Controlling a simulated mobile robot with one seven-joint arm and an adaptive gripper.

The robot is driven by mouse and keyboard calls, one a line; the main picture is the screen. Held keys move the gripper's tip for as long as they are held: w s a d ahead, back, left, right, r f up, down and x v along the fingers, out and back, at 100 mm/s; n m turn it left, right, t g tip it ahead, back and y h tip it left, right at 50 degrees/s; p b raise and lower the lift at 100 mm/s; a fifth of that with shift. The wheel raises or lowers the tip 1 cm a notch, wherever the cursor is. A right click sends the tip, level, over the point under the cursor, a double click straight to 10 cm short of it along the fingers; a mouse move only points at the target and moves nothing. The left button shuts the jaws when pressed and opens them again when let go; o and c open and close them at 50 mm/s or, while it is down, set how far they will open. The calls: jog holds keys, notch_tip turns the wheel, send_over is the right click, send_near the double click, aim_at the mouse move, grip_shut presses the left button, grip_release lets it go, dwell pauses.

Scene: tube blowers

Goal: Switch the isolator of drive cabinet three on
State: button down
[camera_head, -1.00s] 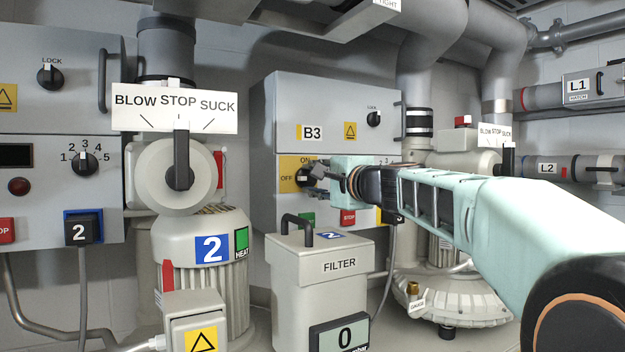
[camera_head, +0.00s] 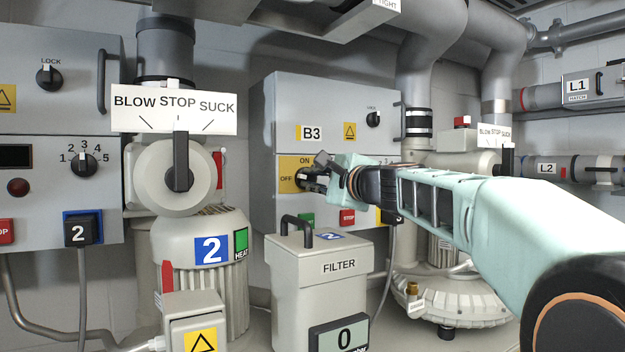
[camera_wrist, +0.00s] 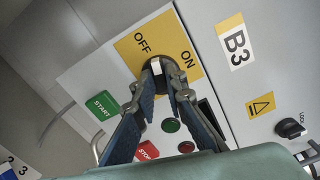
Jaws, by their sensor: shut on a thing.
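Drive cabinet three is the grey cabinet marked B3 (camera_head: 285,112), in the middle of the head view. Its isolator is a black rotary knob with a white mark (camera_wrist: 156,68), on a yellow plate (camera_wrist: 130,52) lettered OFF and ON. In the wrist view the white mark lies between the two words; the exact knob angle is hard to read. My gripper (camera_wrist: 161,74) is shut on the isolator knob, one finger on each side. In the head view my gripper (camera_head: 312,174) is tilted at the plate and partly hides the knob.
Below the isolator are a green START button (camera_wrist: 102,105) and a red STOP button (camera_wrist: 146,151). A LOCK knob (camera_wrist: 290,128) sits on the upper door. The filter box (camera_head: 337,262) with its raised handle stands in front, below my arm.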

jog(key=m, duration=0.3)
jog(key=shift+r+m+p, duration=0.15)
jog(key=shift+m+p, duration=0.15)
jog(key=m, duration=0.3)
jog(key=shift+d+m, duration=0.1)
jog(key=shift+m, duration=0.2)
jog(key=m, duration=0.3)
jog(key=shift+r+m, duration=0.1)
jog(key=shift+m, duration=0.3)
jog(key=shift+w+d+m+p, duration=0.15)
jog(key=shift+m+p, duration=0.15)
jog(key=shift+m, duration=1.7)
